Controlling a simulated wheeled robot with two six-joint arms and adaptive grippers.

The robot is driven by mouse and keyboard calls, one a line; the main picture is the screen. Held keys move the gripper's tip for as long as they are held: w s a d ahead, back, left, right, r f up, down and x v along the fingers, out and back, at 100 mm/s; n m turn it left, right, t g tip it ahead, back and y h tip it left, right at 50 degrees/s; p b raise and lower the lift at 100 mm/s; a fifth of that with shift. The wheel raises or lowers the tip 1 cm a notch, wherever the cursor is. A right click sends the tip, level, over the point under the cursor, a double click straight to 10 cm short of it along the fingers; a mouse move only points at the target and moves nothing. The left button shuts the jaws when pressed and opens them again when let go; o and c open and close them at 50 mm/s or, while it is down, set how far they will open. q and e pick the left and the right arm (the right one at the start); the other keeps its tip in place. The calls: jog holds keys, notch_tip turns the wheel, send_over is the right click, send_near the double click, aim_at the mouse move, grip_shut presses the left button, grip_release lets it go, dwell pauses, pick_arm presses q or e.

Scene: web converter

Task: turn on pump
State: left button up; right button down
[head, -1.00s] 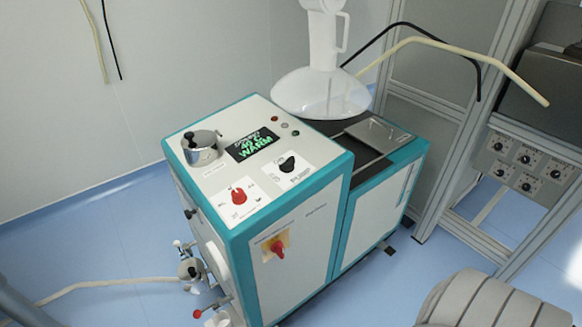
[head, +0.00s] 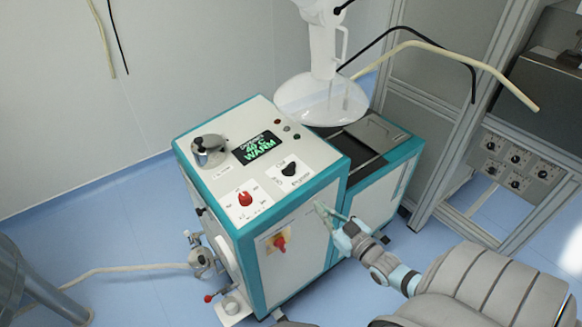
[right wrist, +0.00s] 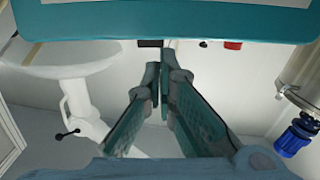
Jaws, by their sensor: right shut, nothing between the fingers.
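The machine (head: 262,225) is a white cabinet with teal edges. On its top panel is a black knob (head: 290,169) with a label that seems to read PUMP. A red knob (head: 245,198) sits to its left, and a lit display (head: 257,149) reading WARM is behind it. My right gripper (head: 322,210) is shut and empty, in front of the cabinet's front side and lower right of the black knob, apart from it. Its closed fingers also show in the right wrist view (right wrist: 163,80), below a teal edge (right wrist: 170,25). My left gripper is not in view.
A white funnel-shaped hopper (head: 322,98) stands at the back of the machine. A larger red switch (head: 280,243) is on the front side. A metal lidded pot (head: 209,150) is on the panel's left. A metal frame (head: 440,150) stands at right.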

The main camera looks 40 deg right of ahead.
jog(key=shift+w+a+r, duration=0.1)
jog(key=shift+w+r, duration=0.05)
jog(key=shift+r, duration=0.5)
jog(key=shift+w, duration=0.1)
jog(key=b, duration=0.5)
send_near(285, 172)
jog(key=w, duration=0.6)
jog(key=shift+w+f, duration=0.1)
jog(key=shift+f, duration=0.1)
jog(key=shift+w+r, duration=0.1)
jog(key=shift+w, duration=0.35)
